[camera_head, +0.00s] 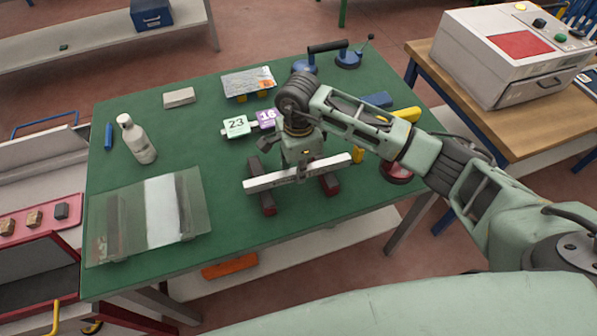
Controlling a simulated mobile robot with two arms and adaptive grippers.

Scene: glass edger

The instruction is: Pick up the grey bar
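The grey bar (265,183) is long, pale and straight. It lies across two dark supports with red ends, the left one (268,209) and the right one (331,186), near the front of the green table (235,215). My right gripper (301,172) points down at the middle of the bar, with its fingertips at the bar's height. The gripper's body hides part of the bar's far side, and I cannot tell whether the fingers are closed on it. My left gripper is not in view.
A glass sheet (110,222) lies at the table's front left, with a white bottle (138,140) behind it. Number tags (236,126), a pale block (179,97) and blue suction cups (348,60) stand farther back. A machine (500,55) is on the wooden table at right.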

